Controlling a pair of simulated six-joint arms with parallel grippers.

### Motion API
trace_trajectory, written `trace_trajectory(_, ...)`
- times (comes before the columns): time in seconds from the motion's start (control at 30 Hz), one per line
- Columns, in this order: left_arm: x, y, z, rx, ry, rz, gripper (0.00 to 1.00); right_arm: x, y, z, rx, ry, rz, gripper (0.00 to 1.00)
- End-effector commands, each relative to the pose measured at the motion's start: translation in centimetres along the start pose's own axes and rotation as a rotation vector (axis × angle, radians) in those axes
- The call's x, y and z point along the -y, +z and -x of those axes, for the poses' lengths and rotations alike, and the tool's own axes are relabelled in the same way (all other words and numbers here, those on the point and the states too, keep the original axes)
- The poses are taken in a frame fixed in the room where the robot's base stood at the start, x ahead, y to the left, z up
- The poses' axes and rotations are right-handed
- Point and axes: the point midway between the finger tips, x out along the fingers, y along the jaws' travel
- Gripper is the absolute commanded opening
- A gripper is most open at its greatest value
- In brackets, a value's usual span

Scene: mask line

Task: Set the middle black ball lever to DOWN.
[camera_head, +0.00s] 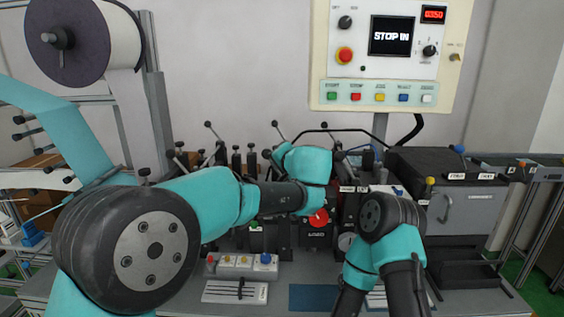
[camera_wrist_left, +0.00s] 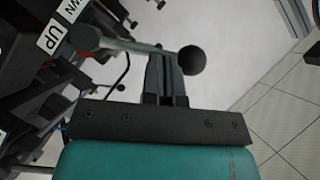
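The middle black ball lever (camera_head: 275,124) stands on the machine's back row in the head view, its rod slanting up and left, the ball on top. In the left wrist view its black ball (camera_wrist_left: 192,60) and metal rod (camera_wrist_left: 125,44) cross just beyond my left fingertips (camera_wrist_left: 165,57). The UP label (camera_wrist_left: 54,36) and a partly cut-off DOWN label (camera_wrist_left: 73,8) are beside the rod's base. My left fingers look closed together; I cannot tell whether they touch the rod. In the head view my left gripper's fingers are mostly hidden behind its teal wrist. My right gripper is out of frame.
Another ball lever (camera_head: 209,125) stands to the left, and one (camera_head: 324,126) to the right. A control panel (camera_head: 385,55) hangs above right. A red knob (camera_head: 319,218) is below my left wrist. A grey machine box (camera_head: 468,210) is at right.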

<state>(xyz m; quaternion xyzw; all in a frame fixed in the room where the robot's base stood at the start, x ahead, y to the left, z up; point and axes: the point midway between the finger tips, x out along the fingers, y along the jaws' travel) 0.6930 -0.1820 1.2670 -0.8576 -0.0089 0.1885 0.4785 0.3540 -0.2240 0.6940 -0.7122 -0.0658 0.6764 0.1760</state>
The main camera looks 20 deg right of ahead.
Motion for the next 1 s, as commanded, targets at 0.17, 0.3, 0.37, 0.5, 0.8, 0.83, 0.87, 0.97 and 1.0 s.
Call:
trace_trajectory(0.17,0.0,0.2,-0.2,-0.001,0.021,0.028,0.00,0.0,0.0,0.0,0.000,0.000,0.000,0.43)
trace_trajectory(0.3,0.0,0.2,-0.2,-0.001,0.024,0.033,0.00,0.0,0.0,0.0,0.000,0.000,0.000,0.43)
trace_trajectory(0.37,0.0,0.2,-0.2,-0.001,0.024,0.033,0.00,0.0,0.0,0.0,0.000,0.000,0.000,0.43)
trace_trajectory(0.5,0.0,0.2,-0.2,-0.001,0.023,0.033,0.00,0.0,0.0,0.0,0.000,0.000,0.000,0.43)
trace_trajectory(0.8,0.1,-0.2,0.3,-0.001,0.022,0.033,0.00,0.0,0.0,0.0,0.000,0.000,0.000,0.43)
trace_trajectory(0.83,0.1,-0.4,0.4,0.000,0.022,0.034,0.00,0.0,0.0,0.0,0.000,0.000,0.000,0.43)
trace_trajectory(0.87,0.2,-0.6,0.6,0.000,0.022,0.034,0.00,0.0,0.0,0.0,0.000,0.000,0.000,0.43)
trace_trajectory(0.97,0.3,-1.3,1.4,0.001,0.020,0.035,0.00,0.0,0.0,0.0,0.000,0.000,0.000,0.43)
trace_trajectory(1.0,0.3,-1.6,1.8,0.003,0.019,0.036,0.00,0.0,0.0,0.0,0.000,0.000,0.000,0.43)
